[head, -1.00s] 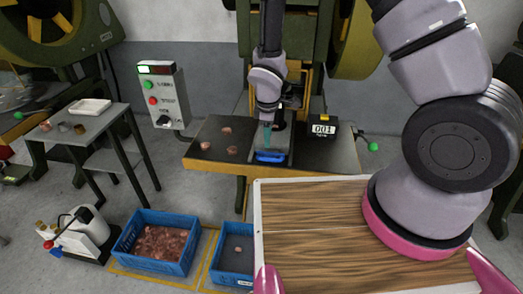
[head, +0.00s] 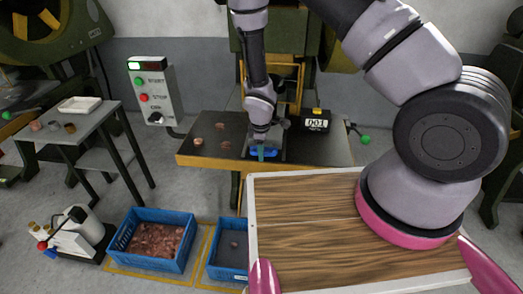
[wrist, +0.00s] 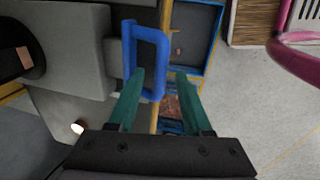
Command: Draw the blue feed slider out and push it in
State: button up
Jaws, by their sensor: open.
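The blue feed slider's handle (head: 270,152) is at the front of the press bed in the head view. In the wrist view the handle (wrist: 163,68) is a blue loop attached to a grey block. My gripper (head: 261,153) is at the handle, pointing down. In the wrist view my gripper (wrist: 160,76) is open, with one teal finger on each side of the handle's outer bar. I see a gap to the right finger; contact with the left finger is unclear. My arm hides part of the slider in the head view.
The dark press table (head: 331,150) holds several copper pieces (head: 197,141) at left and a counter box (head: 316,120) at right. A control box (head: 153,92) stands left. Blue crates (head: 120,237) (head: 213,270) are on the floor in front of the table.

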grip_shut()
dwell(1.3)
